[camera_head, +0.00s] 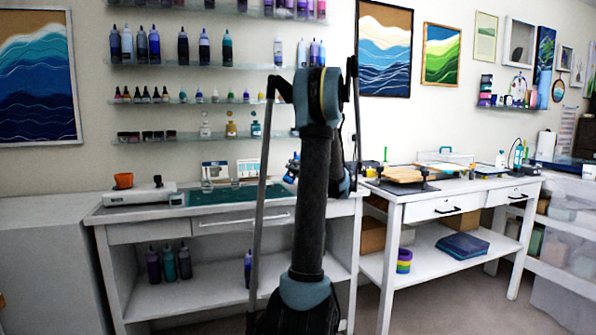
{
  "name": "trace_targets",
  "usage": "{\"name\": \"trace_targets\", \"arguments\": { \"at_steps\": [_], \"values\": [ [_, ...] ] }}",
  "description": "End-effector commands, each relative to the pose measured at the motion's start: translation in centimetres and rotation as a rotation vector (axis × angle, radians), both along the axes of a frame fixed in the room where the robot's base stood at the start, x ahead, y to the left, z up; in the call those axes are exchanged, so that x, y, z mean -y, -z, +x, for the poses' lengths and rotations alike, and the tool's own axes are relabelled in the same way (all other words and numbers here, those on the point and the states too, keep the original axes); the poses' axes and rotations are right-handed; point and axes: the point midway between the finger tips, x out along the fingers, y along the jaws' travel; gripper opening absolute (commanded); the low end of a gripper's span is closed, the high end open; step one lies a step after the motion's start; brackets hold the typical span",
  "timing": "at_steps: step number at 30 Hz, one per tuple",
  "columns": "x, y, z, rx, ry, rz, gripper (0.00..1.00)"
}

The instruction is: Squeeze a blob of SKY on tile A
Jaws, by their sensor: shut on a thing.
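My arm stands upright in the middle of the head view and bends away from me at the top. My gripper is hidden behind it, so its jaws and anything in them cannot be seen. A small blue and dark part shows at the arm's left edge, too small to identify. I cannot pick out tile A or read any label SKY. A dark teal mat (232,196) lies on the left bench (150,212), partly behind my arm. Two small white framed items (215,173) stand at its back edge.
Bottles (153,265) stand on the lower shelf; more bottles (183,47) line the wall shelves. The right bench (425,207) holds a wooden board (405,174).

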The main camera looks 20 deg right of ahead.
Motion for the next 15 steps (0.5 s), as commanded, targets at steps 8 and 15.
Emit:
{"name": "trace_targets", "arguments": {
  "at_steps": [8,15],
  "values": [
    [-1.8,1.2,-1.0,-0.134,-0.001,0.250,0.30],
    [-2.6,2.6,-1.4,-0.250,0.001,0.464,0.30]
  ]
}}
